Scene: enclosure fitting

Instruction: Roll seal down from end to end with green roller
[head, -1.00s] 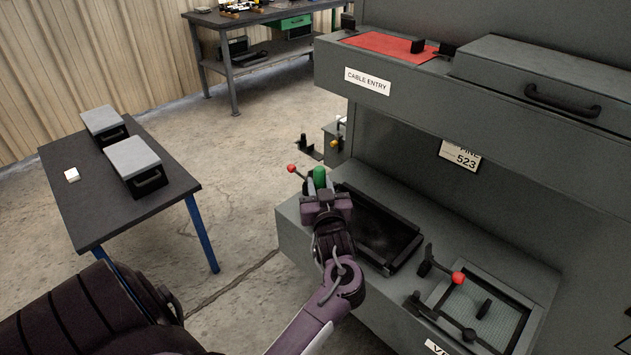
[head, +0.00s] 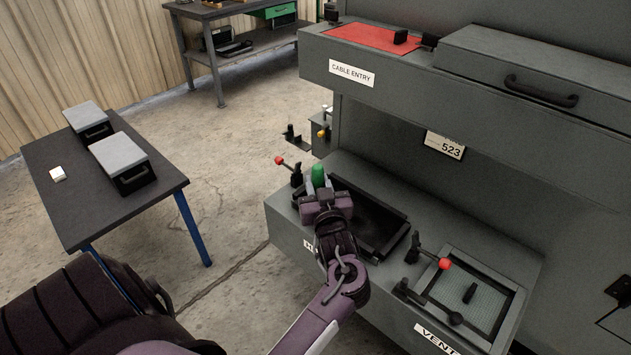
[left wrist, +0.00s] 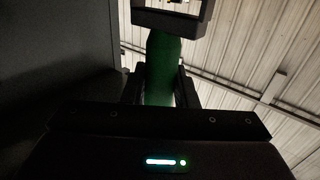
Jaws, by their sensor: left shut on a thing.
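The green roller (head: 318,176) stands up from the jaws of my left gripper (head: 319,190), which is shut on it. In the left wrist view the green handle (left wrist: 160,70) sits between the two fingers of the gripper (left wrist: 160,88), with a dark frame at its far end. The gripper is over the left part of the bench's lower ledge, at the near left side of a dark framed recess (head: 372,222). I cannot make out the seal, nor whether the roller touches anything. My right gripper is not in view.
A red-knobbed lever (head: 280,160) stands just left of the roller. Another red knob (head: 444,264) is beside the mesh vent panel (head: 478,296). An upper shelf (head: 440,85) overhangs the ledge. A side table (head: 75,200) with two grey-lidded boxes stands left; floor between is clear.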

